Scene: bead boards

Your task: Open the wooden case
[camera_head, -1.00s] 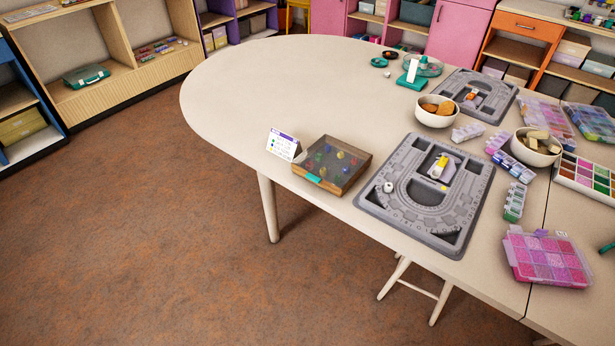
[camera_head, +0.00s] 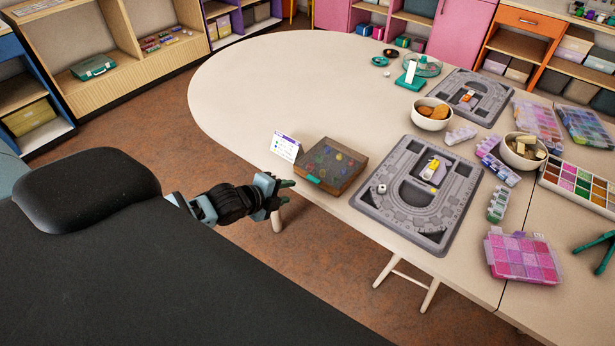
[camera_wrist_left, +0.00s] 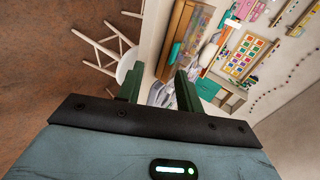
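The wooden case (camera_head: 347,184) sits near the table's front left edge, with a see-through top showing colored beads inside. Its lid looks closed. A teal latch (camera_head: 313,179) is on its front side. My left gripper (camera_head: 284,190) is just off the table edge, to the left of the latch and apart from the case. In the left wrist view the left gripper (camera_wrist_left: 158,88) has its two dark green fingers spread with nothing between them. The case (camera_wrist_left: 178,30) and its teal latch (camera_wrist_left: 174,54) show there beyond the fingers. My right gripper is not in view.
A small white card (camera_head: 285,146) stands just left of the case. A grey bead board (camera_head: 449,221) lies to its right. A bowl (camera_head: 431,121), more bead boxes and a pink bead box (camera_head: 524,258) fill the right side. The table's far left is clear.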

